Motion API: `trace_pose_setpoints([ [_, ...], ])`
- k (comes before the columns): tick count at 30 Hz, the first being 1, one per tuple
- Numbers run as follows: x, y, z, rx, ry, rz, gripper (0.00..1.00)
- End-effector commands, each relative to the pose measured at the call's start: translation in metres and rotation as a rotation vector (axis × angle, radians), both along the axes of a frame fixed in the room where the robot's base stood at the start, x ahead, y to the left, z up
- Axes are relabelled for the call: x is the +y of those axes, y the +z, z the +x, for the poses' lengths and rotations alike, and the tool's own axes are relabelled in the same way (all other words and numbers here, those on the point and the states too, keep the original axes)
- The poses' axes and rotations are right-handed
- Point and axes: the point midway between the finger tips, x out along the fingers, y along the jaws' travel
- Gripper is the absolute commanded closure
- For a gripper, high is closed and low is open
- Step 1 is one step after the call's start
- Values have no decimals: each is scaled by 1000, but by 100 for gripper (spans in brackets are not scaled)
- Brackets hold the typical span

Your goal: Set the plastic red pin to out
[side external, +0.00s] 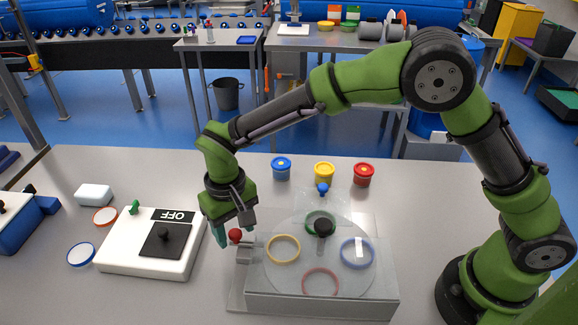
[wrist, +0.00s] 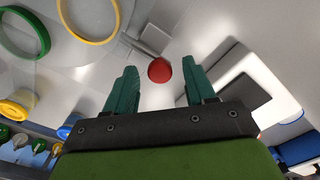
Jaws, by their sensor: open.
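The red pin (side external: 235,236) has a round red knob and sits by a grey block (side external: 245,250) at the left side of a clear-topped grey carrier (side external: 320,305). In the wrist view the red knob (wrist: 159,70) shows between my two teal fingertips, with clear space on each side. My gripper (side external: 232,232) points down, open and empty, right at the knob. I cannot tell the exact height of the fingertips against the knob. The pin's shaft is mostly hidden.
Blue, yellow and red tubs (side external: 364,175) stand behind.

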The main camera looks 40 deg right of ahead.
Motion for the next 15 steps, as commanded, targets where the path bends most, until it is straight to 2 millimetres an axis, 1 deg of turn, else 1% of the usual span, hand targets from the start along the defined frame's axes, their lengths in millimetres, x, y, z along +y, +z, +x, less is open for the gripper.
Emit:
trace_pose_setpoints([
  [5,0,0,0,0,0,0,45],
  [8,0,0,0,0,0,0,59],
  [15,0,0,0,0,0,0,96],
])
